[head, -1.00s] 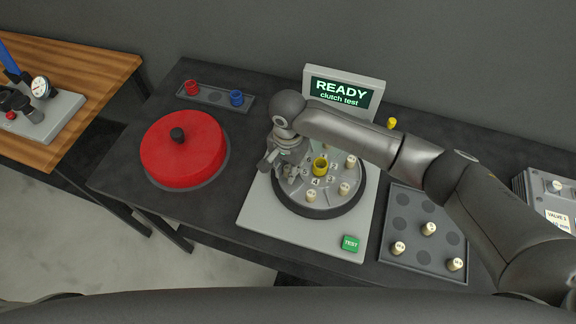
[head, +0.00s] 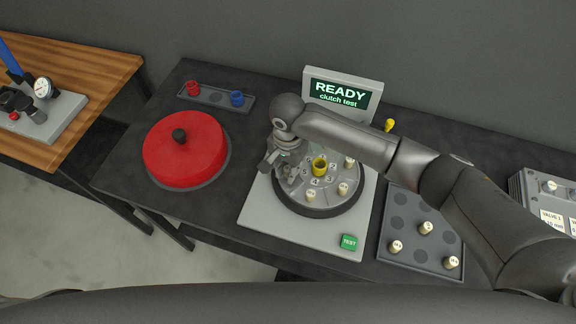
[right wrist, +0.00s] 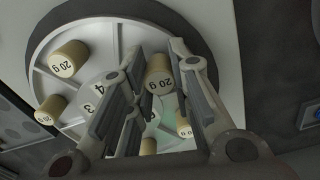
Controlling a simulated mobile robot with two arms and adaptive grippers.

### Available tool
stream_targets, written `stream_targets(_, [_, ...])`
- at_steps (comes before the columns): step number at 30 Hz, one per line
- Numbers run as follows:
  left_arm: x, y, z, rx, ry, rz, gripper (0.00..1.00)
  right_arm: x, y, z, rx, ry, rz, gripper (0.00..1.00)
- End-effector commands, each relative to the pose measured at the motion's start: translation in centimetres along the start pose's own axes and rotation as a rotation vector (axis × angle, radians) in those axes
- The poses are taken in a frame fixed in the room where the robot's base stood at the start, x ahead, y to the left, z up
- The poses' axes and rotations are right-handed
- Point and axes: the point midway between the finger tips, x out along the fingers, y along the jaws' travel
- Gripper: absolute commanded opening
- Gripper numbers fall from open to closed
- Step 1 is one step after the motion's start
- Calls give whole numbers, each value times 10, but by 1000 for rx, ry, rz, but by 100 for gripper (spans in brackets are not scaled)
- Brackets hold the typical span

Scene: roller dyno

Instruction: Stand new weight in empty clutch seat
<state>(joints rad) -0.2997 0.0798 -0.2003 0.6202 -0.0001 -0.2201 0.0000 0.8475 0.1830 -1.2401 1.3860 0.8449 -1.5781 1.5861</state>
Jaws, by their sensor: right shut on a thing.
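The clutch (head: 320,206) is a round grey disc with numbered seats, a yellow hub (head: 319,166) and a dark rim. Several cream weights stand on it, such as one at its front (head: 311,195). My right gripper (head: 290,174) is over the left part of the disc, pointing down. In the right wrist view my right gripper (right wrist: 157,72) is shut on a cream weight (right wrist: 158,84) marked 20 g. Whether the held weight touches the disc I cannot tell. My left gripper is not in view.
A grey tray (head: 409,263) at right holds 3 weights and has empty round recesses. The screen (head: 340,94) reads READY, clutch test. A green TEST button (head: 349,242) is at the front. A red round cover (head: 186,150) lies at left, below a small tray with red and blue parts.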

Motion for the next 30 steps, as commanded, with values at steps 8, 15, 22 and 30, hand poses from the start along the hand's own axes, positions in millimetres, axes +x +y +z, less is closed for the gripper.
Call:
stream_targets(8, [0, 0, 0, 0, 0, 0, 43, 0, 0, 0, 0, 0, 0, 8])
stream_targets(15, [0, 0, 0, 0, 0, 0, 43, 4, 0, 1, 0, -2, -1, 8])
stream_targets(22, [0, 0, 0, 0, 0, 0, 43, 7, 0, 0, 0, -1, -1, 35])
stream_targets(30, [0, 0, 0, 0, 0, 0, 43, 7, 0, 0, 0, -1, 0, 45])
